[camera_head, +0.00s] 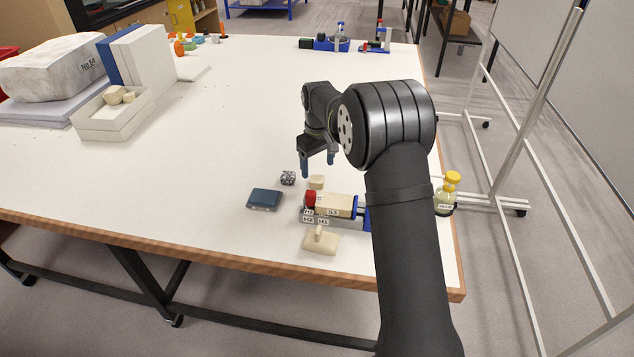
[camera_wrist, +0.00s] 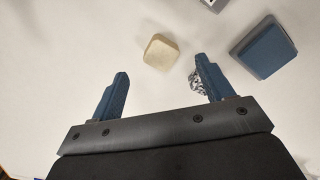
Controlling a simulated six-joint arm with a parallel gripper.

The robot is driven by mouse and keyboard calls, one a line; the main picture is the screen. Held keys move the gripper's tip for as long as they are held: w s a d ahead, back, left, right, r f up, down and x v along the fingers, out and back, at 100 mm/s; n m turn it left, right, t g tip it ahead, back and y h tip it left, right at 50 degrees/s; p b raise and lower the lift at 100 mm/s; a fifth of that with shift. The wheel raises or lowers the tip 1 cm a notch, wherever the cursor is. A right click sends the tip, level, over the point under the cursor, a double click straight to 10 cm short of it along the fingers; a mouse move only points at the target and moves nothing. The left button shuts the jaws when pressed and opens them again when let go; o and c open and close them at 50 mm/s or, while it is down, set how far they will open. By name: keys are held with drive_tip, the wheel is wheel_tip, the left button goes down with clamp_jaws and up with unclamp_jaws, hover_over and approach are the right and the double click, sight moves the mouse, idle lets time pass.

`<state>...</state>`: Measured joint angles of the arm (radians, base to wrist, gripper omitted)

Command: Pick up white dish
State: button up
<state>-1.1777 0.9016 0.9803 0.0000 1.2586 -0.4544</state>
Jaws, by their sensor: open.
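A small cream-white squarish piece (camera_head: 316,182), the likeliest white dish, sits on the white table near the front; I cannot tell whether it is hollow. It also shows in the wrist view (camera_wrist: 160,52), ahead of the gap between my fingers. My gripper (camera_head: 318,167) is open and empty, pointing down above the table, close to this piece and apart from it. Both blue fingers show in the wrist view (camera_wrist: 162,85). A speckled cube (camera_head: 288,178) lies left of the piece and is partly hidden behind the right finger in the wrist view (camera_wrist: 197,83).
A dark blue box (camera_head: 264,198) lies front left. A red-ended clamp device (camera_head: 311,200) holds a cream block (camera_head: 336,205). A cream handled piece (camera_head: 321,243) lies in front. A yellow-capped bottle (camera_head: 446,194) stands right. A white tray (camera_head: 112,125) is far left; mid-table is clear.

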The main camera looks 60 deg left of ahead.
sight(317, 178)
wheel_tip(317, 178, down, 5)
drive_tip(key=shift+a+r, duration=0.1)
drive_tip(key=c, duration=1.1)
drive_tip(key=shift+r, duration=0.1)
drive_tip(key=shift+r, duration=0.5)
drive_tip(key=r, duration=0.2)
drive_tip(key=d+r, duration=0.1)
drive_tip(key=shift+w+r, duration=0.35)
drive_tip(key=shift+r, duration=0.05)
drive_tip(key=w+d+r, duration=0.6)
drive_tip(key=d, duration=0.2)
drive_tip(key=shift+d, duration=0.25)
